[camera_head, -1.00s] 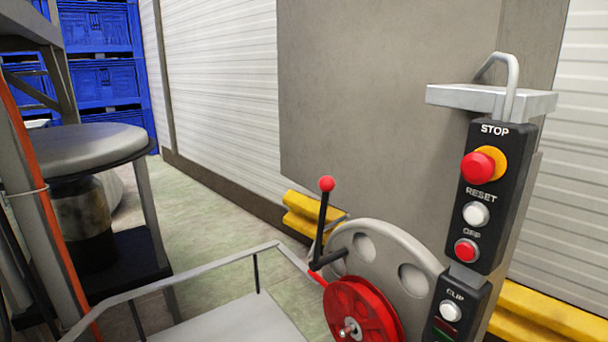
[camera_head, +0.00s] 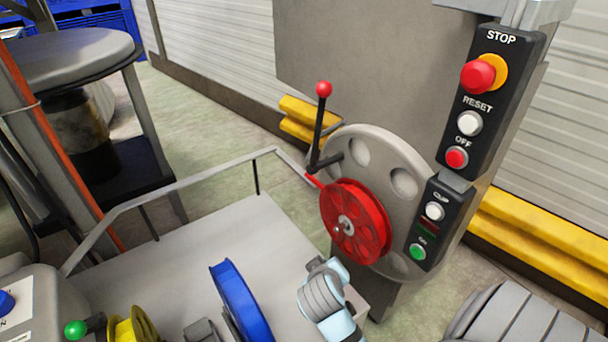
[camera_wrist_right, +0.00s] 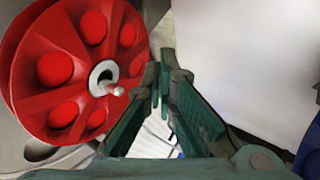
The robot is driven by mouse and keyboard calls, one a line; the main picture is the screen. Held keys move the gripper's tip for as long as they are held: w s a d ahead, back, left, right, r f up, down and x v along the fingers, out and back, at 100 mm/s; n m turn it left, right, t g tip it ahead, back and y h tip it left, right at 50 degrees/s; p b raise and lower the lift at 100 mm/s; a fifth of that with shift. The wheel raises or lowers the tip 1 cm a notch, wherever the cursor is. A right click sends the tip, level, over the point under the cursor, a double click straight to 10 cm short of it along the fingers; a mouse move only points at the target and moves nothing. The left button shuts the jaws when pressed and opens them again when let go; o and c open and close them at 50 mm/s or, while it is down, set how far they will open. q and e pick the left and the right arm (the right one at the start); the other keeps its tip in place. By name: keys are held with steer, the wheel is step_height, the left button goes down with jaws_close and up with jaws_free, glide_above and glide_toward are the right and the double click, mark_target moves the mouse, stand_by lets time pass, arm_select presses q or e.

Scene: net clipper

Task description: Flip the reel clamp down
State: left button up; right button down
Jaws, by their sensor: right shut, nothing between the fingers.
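The reel clamp (camera_head: 319,125) is a black lever with a red ball knob. It stands upright at the upper left of the red reel (camera_head: 356,222), with its pivot beside the grey disc (camera_head: 405,183). The red reel also fills the left of the right wrist view (camera_wrist_right: 75,60), with its hub and spindle showing. My right gripper (camera_wrist_right: 157,78) has green fingers, shut and empty, just right of the hub in that picture. I cannot tell whether it touches the reel. The clamp is not visible in the right wrist view. My left gripper is not in view.
A control box (camera_head: 492,95) with several buttons stands right of the disc. A blue reel (camera_head: 240,300) and a yellow reel (camera_head: 130,326) with a green-knobbed lever (camera_head: 76,328) are at the lower left. A grey rail (camera_head: 190,182) crosses behind the flat tray (camera_head: 255,240).

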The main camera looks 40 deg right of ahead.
steer(key=w+d+r+h, duration=0.2)
steer(key=w+r+h, duration=0.1)
steer(key=w+r, duration=0.45)
steer(key=w+a+r+h, duration=0.1)
steer(key=w+r+h, duration=0.2)
steer(key=r, duration=0.6)
steer(key=w+a+r+t+h, duration=0.1)
steer(key=w+a+r+h, duration=0.1)
steer(key=r, duration=0.8)
steer(key=w+a+r+t+h, duration=0.1)
steer(key=w+r+h, duration=0.3)
steer(key=r, duration=0.6)
steer(key=shift+w+a+r, duration=0.25)
steer(key=shift+w+a, duration=0.1)
steer(key=shift+w, duration=0.65)
steer(key=d+p, duration=0.3)
steer(key=d, duration=0.6)
steer(key=shift+w+d+r+p, duration=0.2)
steer(key=shift+p, duration=0.2)
steer(key=shift+f, duration=0.1)
